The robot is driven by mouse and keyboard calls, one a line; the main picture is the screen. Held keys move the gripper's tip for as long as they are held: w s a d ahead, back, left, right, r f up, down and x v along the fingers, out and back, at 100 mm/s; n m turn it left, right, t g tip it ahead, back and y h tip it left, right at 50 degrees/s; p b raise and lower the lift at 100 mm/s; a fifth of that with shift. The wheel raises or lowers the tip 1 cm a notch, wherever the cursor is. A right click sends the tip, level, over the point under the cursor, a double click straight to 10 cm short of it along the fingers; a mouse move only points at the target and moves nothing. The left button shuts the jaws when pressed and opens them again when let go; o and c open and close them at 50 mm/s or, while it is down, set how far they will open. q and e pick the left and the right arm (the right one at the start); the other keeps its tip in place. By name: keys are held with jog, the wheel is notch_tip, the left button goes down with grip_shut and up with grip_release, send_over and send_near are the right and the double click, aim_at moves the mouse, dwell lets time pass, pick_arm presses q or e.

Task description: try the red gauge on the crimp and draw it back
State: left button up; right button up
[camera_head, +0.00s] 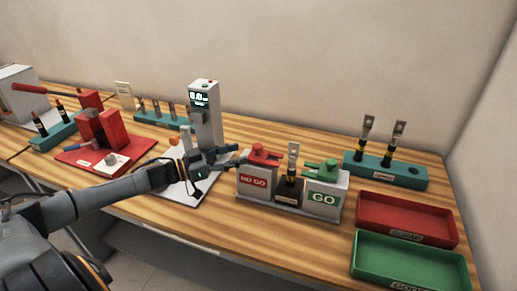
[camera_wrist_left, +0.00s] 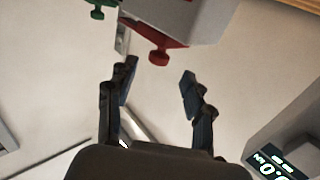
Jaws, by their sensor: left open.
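The red gauge (camera_head: 262,154) with its round knob sits on top of the grey NO GO block (camera_head: 256,181). In the left wrist view the red gauge (camera_wrist_left: 154,36) is just beyond my fingertips, its knob lined up with the gap. The crimp lug (camera_head: 293,158) stands upright in a dark holder between the NO GO and GO blocks; its metal tongue (camera_wrist_left: 121,38) also shows in the wrist view. The green gauge (camera_head: 321,167) sits on the GO block (camera_head: 325,198). My left gripper (camera_head: 236,157) is open and empty, left of the red gauge. My right gripper is not in view.
A grey tester with a display (camera_head: 206,112) stands close behind my left gripper. A teal rack (camera_head: 384,172) with two lugs is at the right. Red (camera_head: 406,220) and green (camera_head: 411,264) trays lie at the front right. A red press fixture (camera_head: 105,130) stands at the left.

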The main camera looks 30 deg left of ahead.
aim_at(254, 146)
pick_arm(q)
jog(key=shift+r+x, duration=0.2)
jog(key=shift+x, duration=0.95)
jog(key=p+x, duration=0.1)
jog(key=x, duration=0.3)
jog(key=shift+w+d+f, duration=0.1)
jog(key=shift+w, duration=0.05)
jog(key=shift+w+d+f+p, duration=0.1)
jog(key=shift+w+d+p, duration=0.2)
jog(key=shift+w+p, duration=0.1)
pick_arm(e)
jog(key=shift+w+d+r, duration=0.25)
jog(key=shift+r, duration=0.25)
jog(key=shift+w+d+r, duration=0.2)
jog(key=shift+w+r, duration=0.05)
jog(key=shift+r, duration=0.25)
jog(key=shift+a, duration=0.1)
pick_arm(q)
jog(key=shift+c, duration=0.8)
grip_shut()
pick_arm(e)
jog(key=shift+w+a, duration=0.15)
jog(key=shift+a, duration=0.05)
